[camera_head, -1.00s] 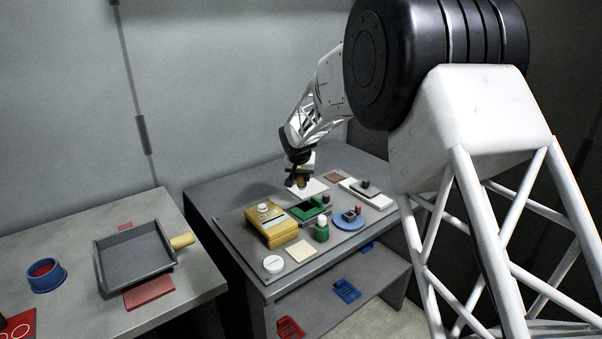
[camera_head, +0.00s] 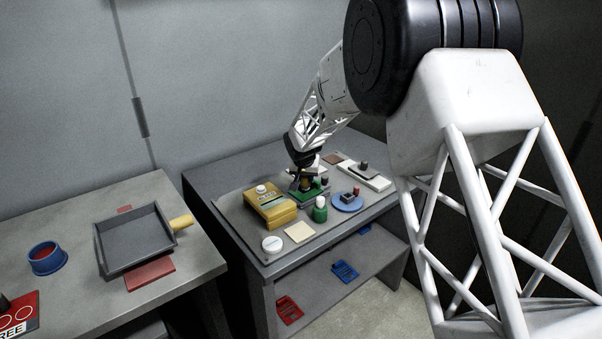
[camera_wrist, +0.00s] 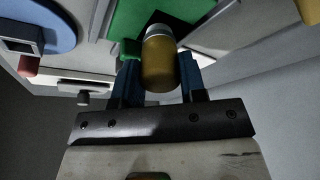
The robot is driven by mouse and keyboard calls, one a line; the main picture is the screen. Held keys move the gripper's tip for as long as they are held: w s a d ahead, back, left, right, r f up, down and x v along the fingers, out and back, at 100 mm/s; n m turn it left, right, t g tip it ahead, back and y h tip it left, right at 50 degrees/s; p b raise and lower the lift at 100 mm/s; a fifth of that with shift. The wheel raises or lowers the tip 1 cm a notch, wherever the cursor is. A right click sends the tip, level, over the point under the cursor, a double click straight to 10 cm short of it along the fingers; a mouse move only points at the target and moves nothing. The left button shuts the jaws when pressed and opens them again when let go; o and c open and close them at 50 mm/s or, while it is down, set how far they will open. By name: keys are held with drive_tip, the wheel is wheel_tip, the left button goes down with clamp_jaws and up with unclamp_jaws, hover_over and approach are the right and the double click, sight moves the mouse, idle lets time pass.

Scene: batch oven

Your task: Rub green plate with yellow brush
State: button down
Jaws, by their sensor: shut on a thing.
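My gripper (camera_head: 305,184) is over the green plate in the head view. In the wrist view my gripper (camera_wrist: 158,85) is shut on the yellow brush (camera_wrist: 158,62), a yellow cylinder with a pale band at its far end. The brush (camera_head: 306,183) shows only in part between the fingers in the head view. The green plate (camera_head: 317,194) lies flat on the grey board, partly hidden by my gripper. The green plate also shows in the wrist view (camera_wrist: 180,12), just beyond the brush tip. Whether the tip touches it, I cannot tell.
A yellow box (camera_head: 270,206) stands left of the plate, a green bottle (camera_head: 320,210) in front. A blue disc (camera_head: 348,204) with small blocks lies to the right. A white round lid (camera_head: 272,245) and cream square (camera_head: 298,232) lie near the front. A grey pan (camera_head: 133,246) sits on the left table.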

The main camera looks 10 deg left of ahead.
drive_tip(key=shift+s+d, duration=0.4)
drive_tip(key=shift+d, duration=0.05)
drive_tip(key=shift+w+a+r, duration=0.1)
drive_tip(key=shift+w+a, duration=0.25)
drive_tip(key=shift+a, duration=0.05)
drive_tip(key=shift+w+a, duration=0.9)
drive_tip(key=shift+a, duration=0.15)
drive_tip(key=shift+w+a+r, duration=0.1)
drive_tip(key=shift+w, duration=0.05)
wheel_tip(320, 180, up, 8)
drive_tip(key=shift+f, duration=0.2)
